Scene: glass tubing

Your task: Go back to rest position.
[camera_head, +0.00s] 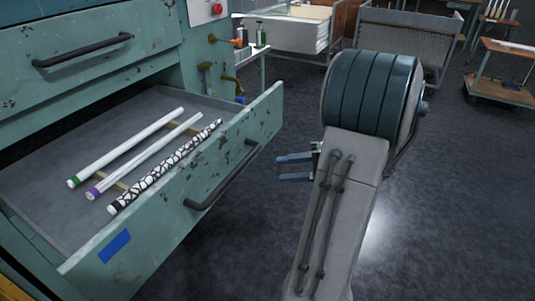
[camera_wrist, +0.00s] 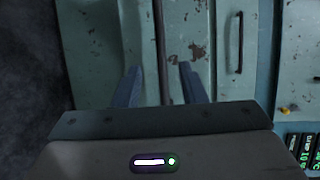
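My gripper (camera_head: 294,167) shows in the head view to the right of the open drawer, its two fingers apart and pointing left toward the drawer front. In the wrist view my gripper (camera_wrist: 158,88) is open, with nothing held between its fingers. A drawer handle (camera_wrist: 160,50) lies beyond the fingers in that view; I cannot tell if it is between them in depth. In the head view the fingers are apart from the drawer handle (camera_head: 222,178).
The open drawer (camera_head: 110,258) holds three tubes: green-ended (camera_head: 125,147), purple-ended (camera_head: 145,155) and black-patterned (camera_head: 165,166). Another handle (camera_head: 82,50) is on the closed drawer above. A white bin (camera_head: 290,35) and a cart (camera_head: 500,88) stand behind. The floor (camera_head: 460,200) at right is clear.

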